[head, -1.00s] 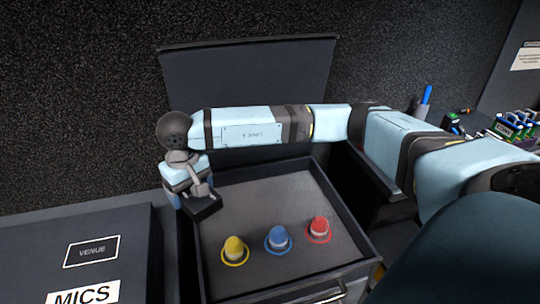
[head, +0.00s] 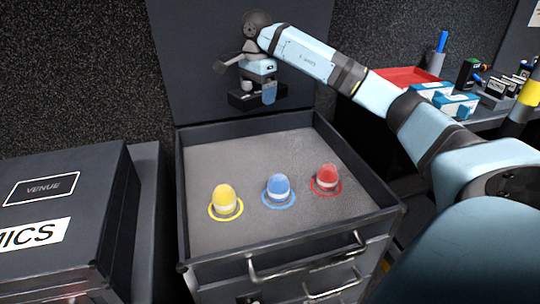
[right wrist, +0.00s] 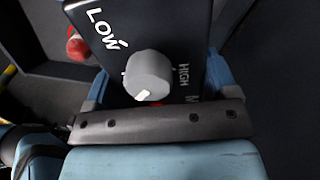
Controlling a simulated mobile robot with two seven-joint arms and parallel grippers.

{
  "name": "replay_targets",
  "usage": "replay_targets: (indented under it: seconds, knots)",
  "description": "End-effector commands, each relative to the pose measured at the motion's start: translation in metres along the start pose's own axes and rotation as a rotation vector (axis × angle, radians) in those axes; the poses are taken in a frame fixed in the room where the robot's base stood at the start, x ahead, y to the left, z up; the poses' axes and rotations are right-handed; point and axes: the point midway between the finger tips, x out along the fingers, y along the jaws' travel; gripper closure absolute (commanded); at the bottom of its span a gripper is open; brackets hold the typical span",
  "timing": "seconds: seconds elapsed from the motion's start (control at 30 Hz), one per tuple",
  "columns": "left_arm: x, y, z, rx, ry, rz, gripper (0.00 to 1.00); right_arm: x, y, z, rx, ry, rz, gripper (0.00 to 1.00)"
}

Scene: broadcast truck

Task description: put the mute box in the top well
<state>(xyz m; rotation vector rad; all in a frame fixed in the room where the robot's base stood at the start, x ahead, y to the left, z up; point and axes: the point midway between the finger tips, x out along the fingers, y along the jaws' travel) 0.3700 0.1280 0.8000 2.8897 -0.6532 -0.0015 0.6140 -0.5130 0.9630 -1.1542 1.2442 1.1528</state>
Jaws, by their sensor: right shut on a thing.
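My right gripper (head: 258,92) is shut on a dark box (head: 242,101), which I take to be the mute box. It is held up in front of the raised dark panel, above the back of the open drawer. In the right wrist view the box (right wrist: 192,35) shows a grey knob, the words LOW and HIGH, and a partly hidden word starting with M. Below is the open drawer (head: 345,240) with a grey floor. I cannot tell which part is called the top well. My left gripper is out of view.
A yellow dome (head: 225,199), a blue dome (head: 278,188) and a red dome (head: 326,178) stand in coloured rings on the drawer floor. The drawer's back part is bare. A dark MICS case (head: 70,205) stands left. A red tray (head: 405,76) and small boxes lie right.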

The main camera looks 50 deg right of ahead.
Motion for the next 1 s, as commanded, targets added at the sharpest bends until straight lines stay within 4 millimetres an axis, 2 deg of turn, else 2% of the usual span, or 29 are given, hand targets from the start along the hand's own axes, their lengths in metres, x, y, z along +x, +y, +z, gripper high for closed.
replay_targets:
  seconds: [0.13, 0.3, 0.5, 0.6, 0.87, 1.0]
  knots:
    - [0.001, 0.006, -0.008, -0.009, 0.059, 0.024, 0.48, 0.019, 0.002, -0.006, 0.041, -0.001, 0.003, 0.52]
    - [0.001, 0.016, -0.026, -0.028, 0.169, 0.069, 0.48, 0.066, 0.002, -0.006, 0.039, -0.002, 0.004, 0.52]
    - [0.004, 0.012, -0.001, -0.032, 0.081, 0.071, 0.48, 0.119, 0.002, -0.005, 0.037, -0.002, 0.004, 0.52]
    - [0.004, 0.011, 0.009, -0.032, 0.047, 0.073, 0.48, 0.139, 0.002, -0.005, 0.036, -0.001, 0.002, 0.52]
    - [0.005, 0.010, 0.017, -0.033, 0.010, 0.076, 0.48, 0.159, 0.001, -0.005, 0.036, -0.002, 0.000, 0.52]
    - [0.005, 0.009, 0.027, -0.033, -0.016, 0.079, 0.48, 0.178, 0.001, -0.005, 0.036, -0.001, 0.001, 0.52]
